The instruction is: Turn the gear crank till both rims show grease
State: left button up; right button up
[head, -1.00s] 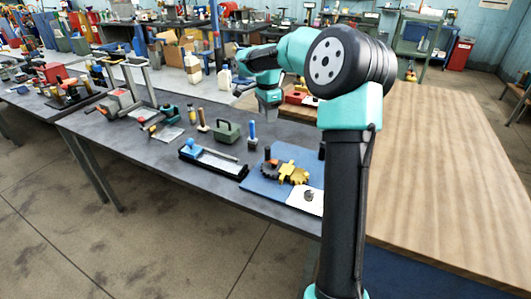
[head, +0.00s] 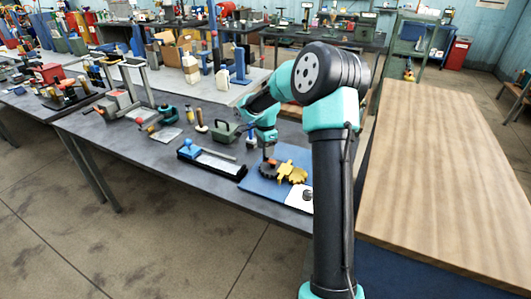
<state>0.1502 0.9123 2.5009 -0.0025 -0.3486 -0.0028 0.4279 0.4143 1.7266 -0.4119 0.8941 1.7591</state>
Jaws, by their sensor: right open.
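A dark gear (head: 267,171) and a yellow gear (head: 292,173) sit side by side on a blue board (head: 259,187) on the grey bench. Their teeth look close together; I cannot tell whether they mesh. A crank handle is too small to tell apart, and no grease can be made out on the rims. My right gripper (head: 268,154) points down just above the dark gear and hides its far side. It is open, and I cannot tell whether it touches anything. My left gripper is not in view.
A white sheet with a dark spot (head: 299,197) lies at the board's front right, partly behind my arm. A blue-knobbed black tray (head: 211,161), a green box (head: 225,132) and a blue-handled tool (head: 251,136) stand left of the gears. A bare wooden table (head: 450,170) is at right.

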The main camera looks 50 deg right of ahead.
jog(key=shift+f, duration=1.2)
jog(key=shift+c, duration=0.4)
jog(key=c, duration=0.8)
jog(key=shift+c, duration=0.2)
